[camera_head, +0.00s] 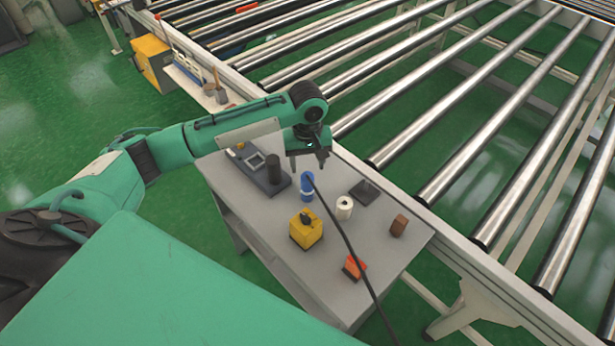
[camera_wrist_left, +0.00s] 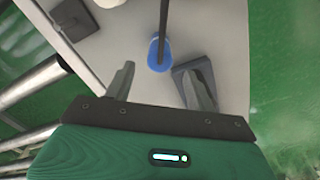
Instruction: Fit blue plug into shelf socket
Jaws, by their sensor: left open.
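In the wrist view the gripper (camera_wrist_left: 157,72) is open. A dark grey block (camera_head: 275,184) with a square light-framed recess (camera_head: 255,161) and a black cylinder (camera_head: 273,168) stands left of the plug; I cannot tell which part is the socket. My right gripper is not in view.
On the table (camera_head: 325,289) are a yellow block with a black knob (camera_head: 305,232), a white roll (camera_head: 344,207), a dark flat square (camera_head: 364,192), a brown block (camera_head: 398,225) and an orange-red block (camera_head: 354,267). A roller conveyor (camera_head: 470,135) borders the table behind and right.

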